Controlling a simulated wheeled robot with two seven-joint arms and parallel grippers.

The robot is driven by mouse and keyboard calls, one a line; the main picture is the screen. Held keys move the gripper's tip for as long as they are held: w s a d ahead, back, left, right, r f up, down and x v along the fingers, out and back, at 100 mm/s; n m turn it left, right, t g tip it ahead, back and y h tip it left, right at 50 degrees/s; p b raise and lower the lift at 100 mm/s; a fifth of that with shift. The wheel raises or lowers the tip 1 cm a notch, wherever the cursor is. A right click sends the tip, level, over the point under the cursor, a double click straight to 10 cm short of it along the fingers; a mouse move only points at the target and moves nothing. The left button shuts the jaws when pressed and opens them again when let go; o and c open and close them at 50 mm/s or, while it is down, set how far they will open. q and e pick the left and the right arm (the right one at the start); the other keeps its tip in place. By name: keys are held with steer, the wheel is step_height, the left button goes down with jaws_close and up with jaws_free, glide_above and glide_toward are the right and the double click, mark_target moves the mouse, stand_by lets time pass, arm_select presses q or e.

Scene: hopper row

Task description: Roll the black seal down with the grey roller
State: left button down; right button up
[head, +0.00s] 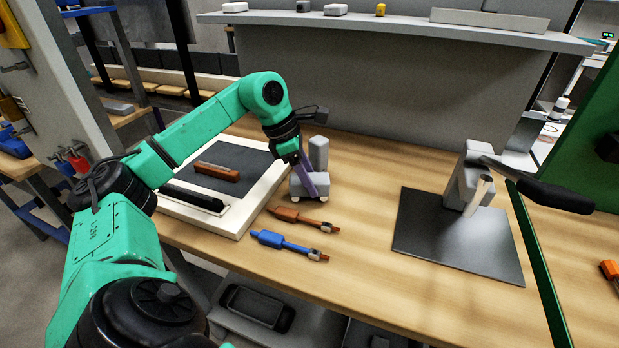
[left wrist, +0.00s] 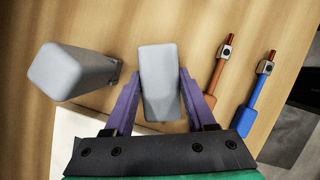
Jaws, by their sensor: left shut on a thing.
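The black seal (head: 193,197) is a long dark strip lying along the front part of a white-edged board (head: 238,222). My left gripper (head: 309,184) points down at the right edge of the board, with purple fingers shut on a grey block-shaped thing, which looks like the grey roller (head: 324,184). Small white parts show at its foot, at the wood surface; whether it is lifted is unclear. In the left wrist view the grey roller (left wrist: 160,75) sits between the two fingers (left wrist: 160,98). Its underside is hidden there. My right gripper is not in view.
A grey upright post (head: 319,150) stands close behind the roller. A brown block (head: 217,171) lies on the board. An orange-brown tool (head: 290,216) and a blue tool (head: 272,240) lie in front. A lever fixture (head: 465,180) stands on a dark plate (head: 420,235); bare wood lies between.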

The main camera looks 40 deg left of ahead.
mark_target(319, 178)
arm_select(q)
step_height(319, 178, up, 6)
steer(key=p, duration=0.4)
steer(key=shift+f, duration=0.3)
steer(key=shift+f, duration=0.1)
